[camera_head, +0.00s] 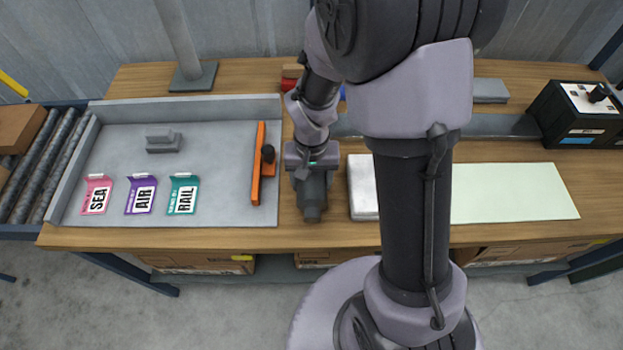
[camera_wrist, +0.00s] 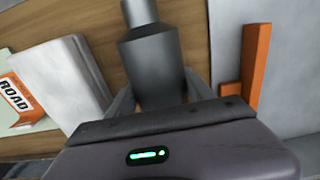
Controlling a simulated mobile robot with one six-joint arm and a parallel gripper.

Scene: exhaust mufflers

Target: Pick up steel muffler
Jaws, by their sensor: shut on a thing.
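The steel muffler (camera_wrist: 155,62) is a dark grey cylinder that narrows to a thinner pipe at its far end. In the wrist view it lies between my gripper's fingers (camera_wrist: 160,98), which are shut on its body. In the head view the muffler (camera_head: 313,200) shows below my gripper (camera_head: 312,168), over the wooden table just right of the grey tray. My gripper hides its near part. I cannot tell whether it touches the table.
The grey tray (camera_head: 222,212) holds an orange bar (camera_head: 257,165), a grey block (camera_head: 163,142) and SEA, AIR and RAIL cards. A white stack (camera_head: 362,188) and a pale green mat (camera_head: 515,192) lie right of my gripper. A black box (camera_head: 577,115) stands at the right.

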